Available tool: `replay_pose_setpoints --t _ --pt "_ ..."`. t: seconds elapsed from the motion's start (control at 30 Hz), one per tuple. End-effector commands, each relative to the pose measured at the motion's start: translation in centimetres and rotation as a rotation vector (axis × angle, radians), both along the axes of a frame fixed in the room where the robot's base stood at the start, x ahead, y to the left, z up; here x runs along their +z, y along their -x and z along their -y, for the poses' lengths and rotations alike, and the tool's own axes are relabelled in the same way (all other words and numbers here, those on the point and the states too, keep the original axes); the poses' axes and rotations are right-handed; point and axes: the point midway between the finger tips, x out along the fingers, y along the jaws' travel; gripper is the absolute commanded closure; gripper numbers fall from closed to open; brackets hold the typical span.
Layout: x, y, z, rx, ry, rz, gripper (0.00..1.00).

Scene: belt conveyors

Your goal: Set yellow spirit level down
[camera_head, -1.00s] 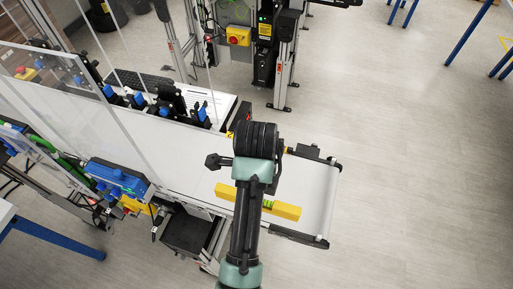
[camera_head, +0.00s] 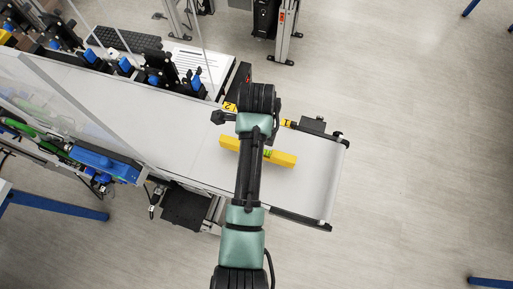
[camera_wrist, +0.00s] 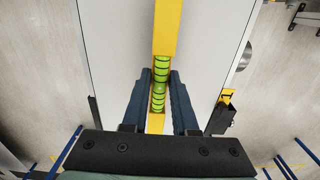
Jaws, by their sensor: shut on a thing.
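The yellow spirit level (camera_head: 283,159) shows over the white conveyor belt (camera_head: 318,185) near its right end, with my arm crossing in front of its middle. In the wrist view the level (camera_wrist: 166,30) runs up the picture, and its green vial section lies between the two fingers of my gripper (camera_wrist: 160,82). My gripper is shut on the level at that section. Whether the level touches the belt (camera_wrist: 115,40) or hangs just above it, I cannot tell. In the head view the fingertips are hidden behind my arm.
A black end roller frame with a small box (camera_head: 313,125) borders the belt's right end. A clear panel (camera_head: 80,110) stands over the belt at the left. Black and blue fixtures (camera_head: 160,68) and a keyboard (camera_head: 125,40) line the back. The belt around the level is clear.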

Motion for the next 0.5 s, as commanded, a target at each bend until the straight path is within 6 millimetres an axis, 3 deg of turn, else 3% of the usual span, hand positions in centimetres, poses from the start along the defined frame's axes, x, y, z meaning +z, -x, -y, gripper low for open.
replay_pose_setpoints --t 0.2,0.5 --pt "-2.3 0.1 0.0 0.000 -0.001 -0.002 1.00" --pt "-2.6 0.0 0.0 0.000 0.000 0.000 1.00"
